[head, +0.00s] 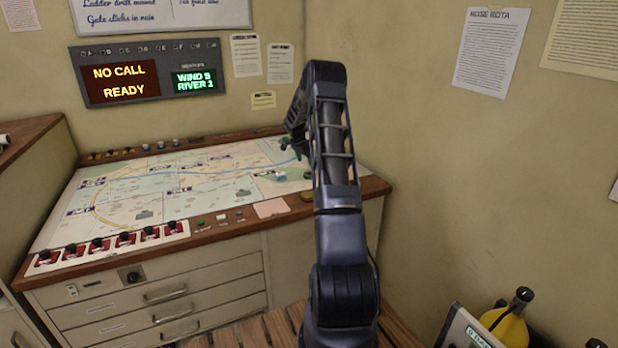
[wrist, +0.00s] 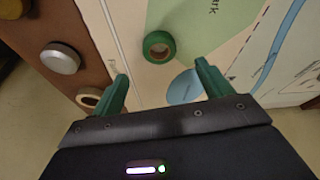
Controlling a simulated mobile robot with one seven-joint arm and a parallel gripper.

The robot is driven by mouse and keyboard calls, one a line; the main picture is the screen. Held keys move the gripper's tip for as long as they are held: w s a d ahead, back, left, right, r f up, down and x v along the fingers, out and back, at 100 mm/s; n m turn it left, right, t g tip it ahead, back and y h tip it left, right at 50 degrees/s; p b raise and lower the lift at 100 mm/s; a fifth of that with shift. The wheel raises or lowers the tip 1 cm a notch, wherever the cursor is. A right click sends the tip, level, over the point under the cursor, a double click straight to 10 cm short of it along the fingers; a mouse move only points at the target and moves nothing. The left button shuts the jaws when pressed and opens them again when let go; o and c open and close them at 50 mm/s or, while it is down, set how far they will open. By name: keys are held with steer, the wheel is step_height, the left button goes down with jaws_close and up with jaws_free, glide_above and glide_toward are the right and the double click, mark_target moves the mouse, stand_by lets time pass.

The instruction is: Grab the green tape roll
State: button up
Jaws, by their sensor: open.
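The green tape roll (wrist: 159,46) lies flat on the map in the wrist view, with its dark centre hole showing. My gripper (wrist: 162,78) is open, its two green fingers apart with nothing between them. The roll sits beyond the fingertips in the picture, roughly in line with the gap, and is not touched.
The map console (head: 150,190) has a wooden rim with a silver knob (wrist: 60,57) and a tan ring (wrist: 88,97) near the roll. A blue patch (wrist: 185,88) is on the map beside the right finger. Red switches (head: 100,248) line the front left. Walls stand behind and right.

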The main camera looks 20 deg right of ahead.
steer(key=shift+x, duration=3.75)
steer(key=shift+a, duration=0.1)
steer(key=c, duration=1.1)
steer(key=shift+o, duration=0.2)
steer(key=shift+r, duration=0.15)
